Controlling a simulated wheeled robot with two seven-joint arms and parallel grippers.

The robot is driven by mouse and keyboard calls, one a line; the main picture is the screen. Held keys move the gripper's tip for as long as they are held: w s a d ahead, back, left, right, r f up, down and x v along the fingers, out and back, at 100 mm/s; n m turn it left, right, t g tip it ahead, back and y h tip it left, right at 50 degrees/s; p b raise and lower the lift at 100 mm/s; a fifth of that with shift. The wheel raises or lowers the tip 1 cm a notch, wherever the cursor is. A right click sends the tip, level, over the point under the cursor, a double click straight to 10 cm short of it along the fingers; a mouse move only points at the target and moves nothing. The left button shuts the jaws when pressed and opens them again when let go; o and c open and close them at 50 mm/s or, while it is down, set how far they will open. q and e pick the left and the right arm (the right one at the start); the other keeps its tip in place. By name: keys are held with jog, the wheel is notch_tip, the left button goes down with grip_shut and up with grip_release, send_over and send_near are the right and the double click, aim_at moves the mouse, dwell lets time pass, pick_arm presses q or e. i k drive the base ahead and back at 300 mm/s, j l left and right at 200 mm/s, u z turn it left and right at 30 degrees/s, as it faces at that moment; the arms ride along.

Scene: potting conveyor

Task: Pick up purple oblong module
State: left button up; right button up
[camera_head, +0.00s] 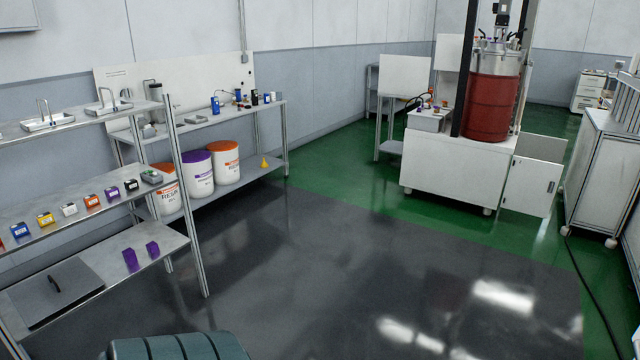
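Two purple oblong blocks stand close together on the lower shelf of the rack at the left: one purple block (130,260) nearer, the other purple block (153,249) just behind and to its right. A small box with purple on it (112,194) sits in a row of coloured boxes on the shelf above. I cannot tell from here which one is the purple oblong module. Neither of my grippers shows in this view.
The metal rack (190,220) has posts at its front. A grey panel with a dark handle (55,290) lies on its lower shelf. White buckets (199,175) stand under the rear bench. A red drum machine (490,100) stands at back right. The dark floor (330,270) is clear.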

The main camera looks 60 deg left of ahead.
aim_at(113, 191)
jog(key=u, duration=3.1)
jog(key=i+l+u, duration=0.2)
jog(key=i+l, duration=0.4)
jog(key=i, duration=0.35)
jog(key=i+l+u, duration=0.2)
jog(key=i+l, duration=0.5)
jog(key=i, duration=0.2)
jog(key=i+l+u, duration=0.2)
jog(key=i+l, duration=0.65)
jog(key=i+l+u, duration=0.2)
jog(key=i+l, duration=0.6)
jog(key=l, duration=0.25)
jog(key=k+j, duration=0.1)
jog(key=k, duration=0.05)
